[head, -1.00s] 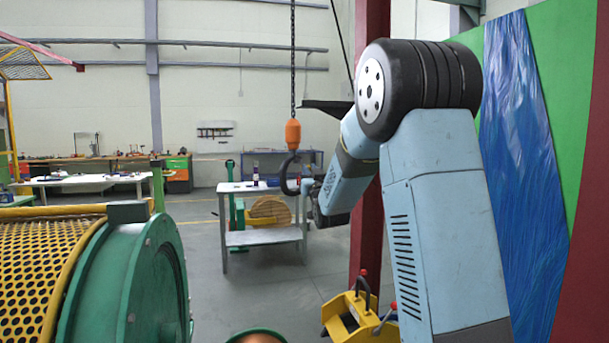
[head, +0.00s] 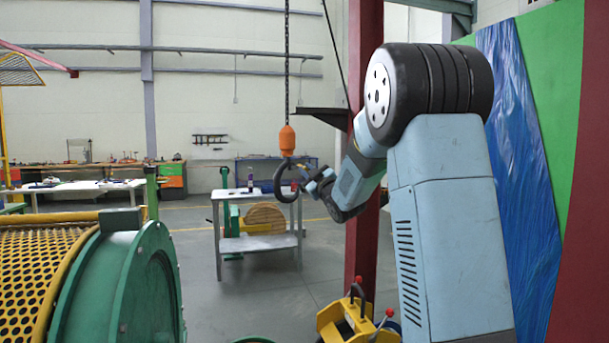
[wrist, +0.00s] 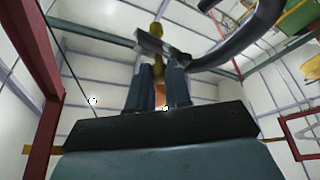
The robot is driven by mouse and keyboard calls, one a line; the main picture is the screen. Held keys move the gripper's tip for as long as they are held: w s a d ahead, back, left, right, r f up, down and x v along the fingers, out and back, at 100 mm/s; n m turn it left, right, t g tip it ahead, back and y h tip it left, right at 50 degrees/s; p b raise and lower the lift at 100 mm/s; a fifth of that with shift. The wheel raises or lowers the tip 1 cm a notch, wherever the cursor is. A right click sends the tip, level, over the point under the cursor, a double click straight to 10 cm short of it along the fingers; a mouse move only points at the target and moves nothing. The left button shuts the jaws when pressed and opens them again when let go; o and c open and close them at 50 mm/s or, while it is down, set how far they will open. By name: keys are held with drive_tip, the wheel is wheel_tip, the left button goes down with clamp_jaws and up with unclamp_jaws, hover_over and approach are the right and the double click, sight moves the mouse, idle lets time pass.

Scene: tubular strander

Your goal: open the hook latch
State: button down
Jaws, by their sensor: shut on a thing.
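The crane hook (head: 284,191) is a dark curved hook hanging under an orange block (head: 287,140) on a chain. In the wrist view the hook (wrist: 240,40) curves across the upper right. My gripper (head: 312,183) is at the right side of the hook's mouth. In the wrist view my gripper (wrist: 158,78) has its fingers close together around a narrow yellowish piece, which looks like the hook latch (wrist: 156,66). A dark plate crosses just above the fingertips. The latch is too small in the head view to tell its angle.
A grey table (head: 258,191) with a bottle stands behind the hook, with a wooden reel (head: 265,218) by it. A red column (head: 362,240) stands close behind my arm. The green drum machine (head: 130,285) is at left.

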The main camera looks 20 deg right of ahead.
drive_tip(key=shift+a, duration=0.15)
drive_tip(key=c, duration=1.1)
unclamp_jaws()
drive_tip(key=shift+o, duration=0.2)
drive_tip(key=v, duration=1.3)
drive_tip(key=shift+s+f, duration=0.15)
drive_tip(key=shift+s, duration=0.2)
drive_tip(key=s+a+f+m+g+h, duration=0.1)
drive_tip(key=s+g, duration=0.4)
drive_tip(key=s, duration=0.6)
drive_tip(key=s+a+f+m+g+h, duration=0.2)
drive_tip(key=s+f+m+g, duration=0.3)
drive_tip(key=s, duration=0.7)
drive_tip(key=s+a+f+m+g+h, duration=0.2)
drive_tip(key=s+a+f+m+g, duration=0.1)
drive_tip(key=s, duration=0.9)
drive_tip(key=shift+f+m+g, duration=0.45)
drive_tip(key=shift+m+g, duration=0.25)
drive_tip(key=shift+g, duration=0.5)
